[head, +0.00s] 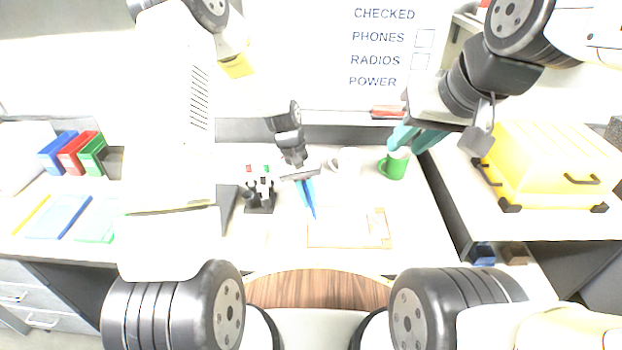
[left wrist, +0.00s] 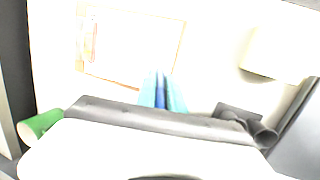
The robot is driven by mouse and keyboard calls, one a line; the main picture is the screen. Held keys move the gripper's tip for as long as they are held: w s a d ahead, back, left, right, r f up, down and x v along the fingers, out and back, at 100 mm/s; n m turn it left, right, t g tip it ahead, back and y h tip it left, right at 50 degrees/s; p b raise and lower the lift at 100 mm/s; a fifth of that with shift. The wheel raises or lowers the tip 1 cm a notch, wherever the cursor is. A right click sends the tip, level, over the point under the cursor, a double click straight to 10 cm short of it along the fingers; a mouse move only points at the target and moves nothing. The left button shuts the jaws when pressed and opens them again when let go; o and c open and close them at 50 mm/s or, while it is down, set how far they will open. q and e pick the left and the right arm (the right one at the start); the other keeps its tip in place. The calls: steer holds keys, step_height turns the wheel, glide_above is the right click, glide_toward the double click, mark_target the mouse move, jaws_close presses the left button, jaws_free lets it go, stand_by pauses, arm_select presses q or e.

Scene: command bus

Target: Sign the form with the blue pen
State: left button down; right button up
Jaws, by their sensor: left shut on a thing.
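The form is a pale sheet on a brown-edged clipboard (head: 350,230) near the desk's front edge. The clipboard also shows in the left wrist view (left wrist: 133,45), with its clip at the left end. My left gripper (head: 305,190) is shut on the blue pen (head: 312,207), which points down and tilts slightly. Its tip is by the clipboard's upper left corner; I cannot tell whether it touches. In the left wrist view the pen (left wrist: 160,97) shows between the teal fingertips. My right gripper (head: 418,138) is raised at the upper right, its teal fingers apart and empty.
A dark holder (head: 259,200) with red- and green-topped items stands left of my left gripper. A green mug (head: 393,167) stands at the back right, beside a white object (head: 348,162). A yellow case (head: 550,165) lies on the right desk. Binders (head: 72,155) stand far left.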

arm_select(q)
steer(key=shift+s+d, duration=0.25)
steer(key=shift+s, duration=0.35)
stand_by(0.8)
steer(key=shift+s+a, duration=0.25)
steer(key=shift+s, duration=0.4)
stand_by(0.9)
steer(key=shift+s+d, duration=0.3)
steer(key=shift+s, duration=0.3)
stand_by(1.0)
steer(key=shift+s+a, duration=0.25)
steer(key=shift+s, duration=0.4)
stand_by(0.8)
steer(key=shift+r, duration=2.5)
